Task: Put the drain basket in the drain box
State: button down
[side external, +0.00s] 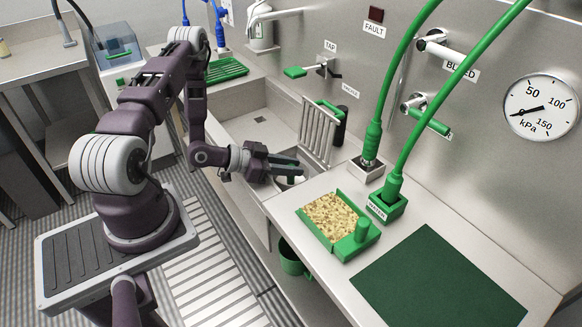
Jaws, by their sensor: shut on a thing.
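My gripper (297,168) is over the right end of the steel sink, near the counter's left edge. The fingers and wrist hide much of this piece.
A barred steel grate (319,132) stands upright just behind my gripper. On the counter are a green tray of yellowish crumbs (332,217), a dark green mat (438,283) and green hoses (470,85) on fittings.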

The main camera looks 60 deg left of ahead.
jog(key=shift+f, duration=0.15)
jog(key=c, duration=1.2)
grip_release()
jog(key=shift+c, duration=0.2)
